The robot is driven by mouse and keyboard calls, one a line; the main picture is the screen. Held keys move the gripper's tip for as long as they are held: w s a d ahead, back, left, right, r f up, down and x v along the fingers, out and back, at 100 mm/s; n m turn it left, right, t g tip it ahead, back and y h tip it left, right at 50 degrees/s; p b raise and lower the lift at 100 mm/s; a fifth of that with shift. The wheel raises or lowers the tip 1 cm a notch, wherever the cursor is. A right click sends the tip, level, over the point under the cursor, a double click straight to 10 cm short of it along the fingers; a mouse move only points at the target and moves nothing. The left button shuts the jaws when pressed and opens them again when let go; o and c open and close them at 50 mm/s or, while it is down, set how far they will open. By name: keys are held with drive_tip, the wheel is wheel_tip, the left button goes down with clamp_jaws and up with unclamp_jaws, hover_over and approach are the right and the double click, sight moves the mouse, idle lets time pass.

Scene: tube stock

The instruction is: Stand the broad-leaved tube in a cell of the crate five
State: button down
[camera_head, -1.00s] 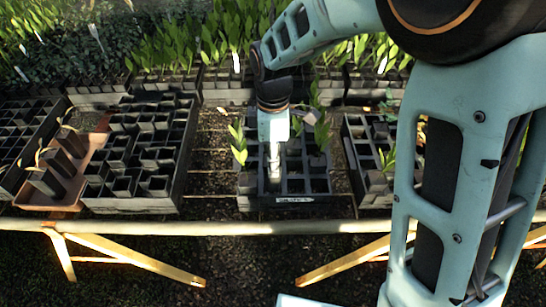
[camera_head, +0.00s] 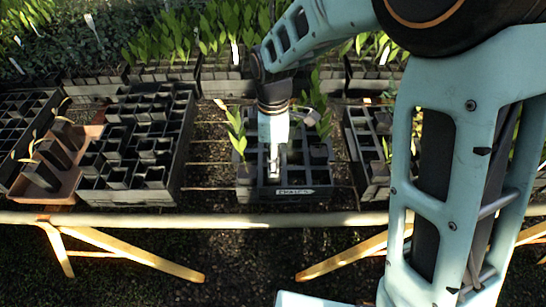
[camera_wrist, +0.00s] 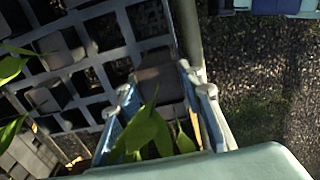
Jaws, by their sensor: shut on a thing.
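The crate (camera_head: 320,189) is a dark grid of cells with a white, partly legible label on its front, at the middle of the bench. My gripper (camera_head: 273,170) points down over its front cells. In the wrist view my gripper (camera_wrist: 163,92) has its fingers on either side of a grey-brown tube (camera_wrist: 158,75), shut on it. Broad green leaves (camera_wrist: 150,130) rise between the fingers toward the camera. In the head view the held tube is hidden by the gripper, so I cannot tell how deep it sits.
A leafy tube (camera_head: 245,172) stands at the crate's left edge and more plants are at its right. A large black crate (camera_head: 175,150) and a terracotta tray (camera_head: 50,195) with tilted tubes are to the left. Leafy stock lines the back.

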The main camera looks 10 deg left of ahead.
drive_tip(key=shift+f+b, duration=1.35)
drive_tip(key=shift+f, duration=0.75)
drive_tip(key=shift+f, duration=0.3)
drive_tip(key=c, duration=1.2)
unclamp_jaws()
drive_tip(key=shift+c, duration=0.2)
drive_tip(key=shift+r, duration=0.15)
wheel_tip(320, 180, up, 12)
drive_tip(key=shift+f, duration=0.1)
